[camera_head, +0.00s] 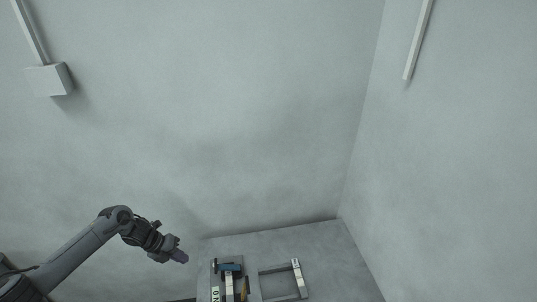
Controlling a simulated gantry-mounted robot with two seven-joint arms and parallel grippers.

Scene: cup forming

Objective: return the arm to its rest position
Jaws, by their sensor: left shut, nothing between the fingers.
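My left arm comes in from the lower left, bends at a raised elbow and points down to the right. My left gripper (180,256) is at its end, shut and empty. It is in the air, to the left of the equipment at the bottom of the view, and appears apart from it. My right arm and right gripper are not in view.
A box (49,79) is on the wall at upper left.

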